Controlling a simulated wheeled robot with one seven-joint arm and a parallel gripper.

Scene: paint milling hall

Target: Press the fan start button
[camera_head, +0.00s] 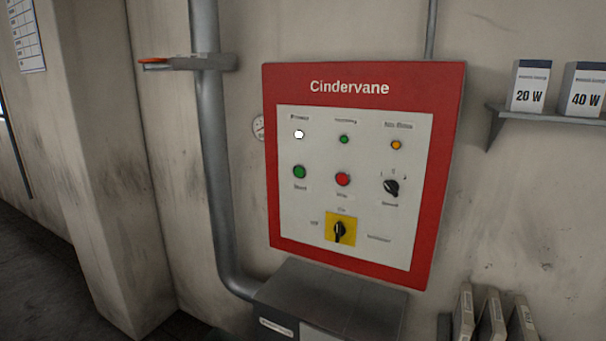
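A red-framed control panel marked "Cindervane" (365,88) hangs on the wall, slightly right of centre. On its white face, a green button (299,172) sits at the left of the middle row; the small label under it seems to read "Start". A red button (343,179) is to its right, and a black rotary knob (391,188) is further right. The top row has a lit white lamp (299,134), a small green lamp (344,139) and an amber lamp (396,145). A black switch (340,231) on a yellow plate is at the bottom. My gripper is not in view.
A grey box (335,300) stands below the panel. A wall shelf (550,116) with "20 W" and "40 W" boxes is at right. Nothing blocks the panel's front.

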